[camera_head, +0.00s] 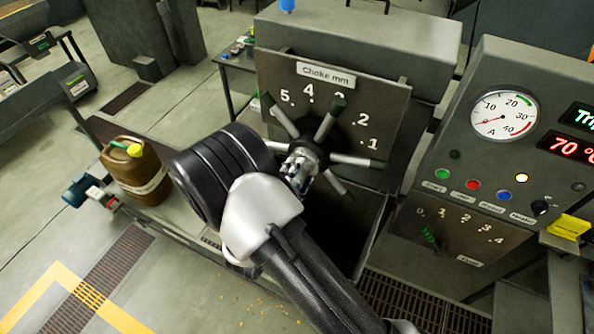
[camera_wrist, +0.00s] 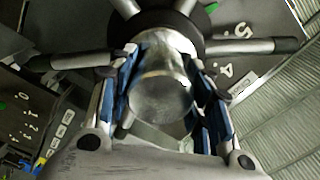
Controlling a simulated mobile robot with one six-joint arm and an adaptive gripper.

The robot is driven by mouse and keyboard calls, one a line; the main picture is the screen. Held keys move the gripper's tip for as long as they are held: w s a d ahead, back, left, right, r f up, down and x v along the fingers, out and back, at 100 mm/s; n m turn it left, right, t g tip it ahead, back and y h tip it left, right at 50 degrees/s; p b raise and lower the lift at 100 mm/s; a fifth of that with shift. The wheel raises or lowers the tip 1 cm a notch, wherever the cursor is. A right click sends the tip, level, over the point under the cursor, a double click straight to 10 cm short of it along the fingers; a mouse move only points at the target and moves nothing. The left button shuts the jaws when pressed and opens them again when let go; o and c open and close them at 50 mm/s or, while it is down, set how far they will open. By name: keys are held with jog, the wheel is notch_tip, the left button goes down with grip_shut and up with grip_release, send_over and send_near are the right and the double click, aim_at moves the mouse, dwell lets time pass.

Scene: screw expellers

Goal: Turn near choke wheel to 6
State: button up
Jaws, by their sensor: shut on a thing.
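The choke wheel (camera_head: 312,152) is a dark hub with several metal spokes with dark tips. It stands on a grey panel (camera_head: 385,105) labelled "Choke mm", with white numbers 1 to 5 visible around it. One spoke tip points up near the 3, another to the upper left below the 5. No 6 shows; my arm covers the panel's lower left. My gripper (camera_head: 298,172) is at the wheel's centre. In the wrist view its blue-padded jaws (camera_wrist: 162,100) are closed around the round metal hub end (camera_wrist: 160,98), with spokes beyond on both sides.
A brown jerrycan (camera_head: 137,172) stands on the bench at left. A dark opening (camera_head: 350,225) and floor grating lie below the wheel.

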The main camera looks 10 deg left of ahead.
jog(key=shift+n, duration=0.3)
dwell(0.4)
jog(key=o, duration=1.5)
jog(key=v, duration=1.2)
